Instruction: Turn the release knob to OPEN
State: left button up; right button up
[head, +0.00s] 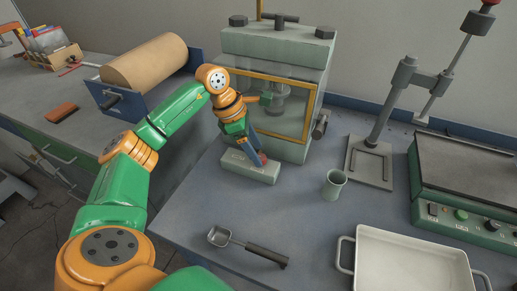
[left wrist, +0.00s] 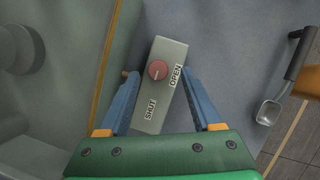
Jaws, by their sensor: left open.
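The release knob (left wrist: 157,70) is a round red knob on a pale grey-green box (left wrist: 172,50). In the left wrist view, the OPEN label (left wrist: 175,76) is right of the knob and the SHUT label (left wrist: 150,109) is below it. A small pale mark on the knob points downward, roughly toward SHUT. My left gripper (left wrist: 160,76) is open, with a blue finger on each side of the knob and visible gaps between. In the head view, the left gripper (head: 252,150) reaches down over the box (head: 245,173) and partly hides the knob (head: 262,158). My right gripper is out of view.
A glass-fronted chamber (head: 278,45) stands right behind the box. A cup (head: 334,185), a scoop (head: 249,246) and a white tray (head: 400,245) lie to the right and front. A stand (head: 368,165) is farther right. Bench between the box and the scoop is clear.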

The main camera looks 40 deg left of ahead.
pick_arm(q)
jog(key=shift+w+d+f, duration=0.15)
jog(key=shift+d+f, duration=0.05)
jog(key=shift+f, duration=0.4)
jog(key=shift+w+a+f, duration=0.1)
jog(key=shift+w+f, duration=0.05)
jog(key=shift+f, duration=0.2)
grip_shut()
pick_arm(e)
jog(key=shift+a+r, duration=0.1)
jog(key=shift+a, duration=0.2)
